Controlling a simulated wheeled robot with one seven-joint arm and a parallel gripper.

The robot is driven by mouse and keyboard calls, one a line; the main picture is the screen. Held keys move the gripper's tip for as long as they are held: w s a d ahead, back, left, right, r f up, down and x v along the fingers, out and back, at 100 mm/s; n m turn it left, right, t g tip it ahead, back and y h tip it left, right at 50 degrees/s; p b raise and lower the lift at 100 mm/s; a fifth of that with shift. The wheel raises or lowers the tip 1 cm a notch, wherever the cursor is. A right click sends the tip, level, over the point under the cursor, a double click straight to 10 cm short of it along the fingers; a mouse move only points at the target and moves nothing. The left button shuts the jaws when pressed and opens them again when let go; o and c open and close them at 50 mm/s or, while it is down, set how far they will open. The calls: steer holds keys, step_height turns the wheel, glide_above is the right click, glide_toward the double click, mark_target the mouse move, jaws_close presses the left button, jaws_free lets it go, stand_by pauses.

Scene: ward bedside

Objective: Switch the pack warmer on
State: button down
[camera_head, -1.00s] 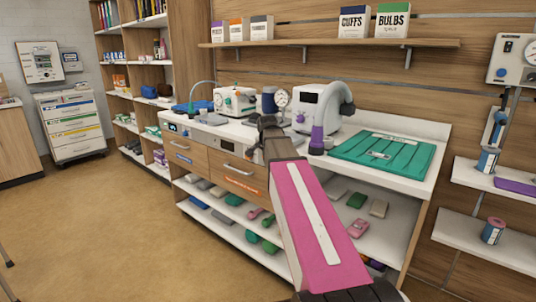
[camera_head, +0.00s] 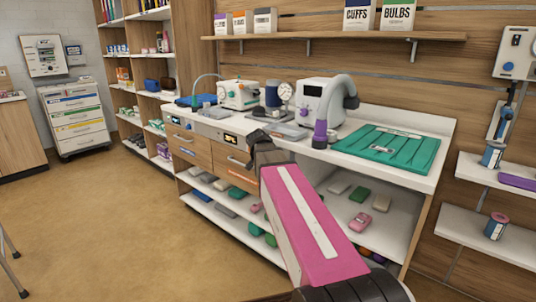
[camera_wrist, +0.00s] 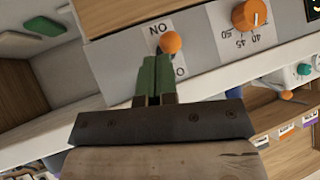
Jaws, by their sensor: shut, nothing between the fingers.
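The pack warmer's grey front panel (camera_wrist: 212,45) fills the top of the wrist view, seen upside down. On it are an orange ball-ended switch (camera_wrist: 171,42) and an orange dial (camera_wrist: 249,15) with marks including 40, 45 and 50. The switch's white plate shows ON beside the ball, and a partly covered letter O lower down. My gripper (camera_wrist: 158,60) has its green fingers shut and empty, with the tips just below the ball. I cannot tell whether they touch it or which way the switch is set. In the head view my arm hides the switch.
The counter (camera_head: 385,170) carries several devices and a green pad (camera_head: 385,148) right of my arm. Drawers (camera_head: 190,148) lie below the counter at left, above open shelves of packs.

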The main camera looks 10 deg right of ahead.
steer(key=shift+d, duration=0.1)
steer(key=shift+w+d+r, duration=0.35)
steer(key=shift+w+d, duration=0.05)
steer(key=shift+d, duration=0.1)
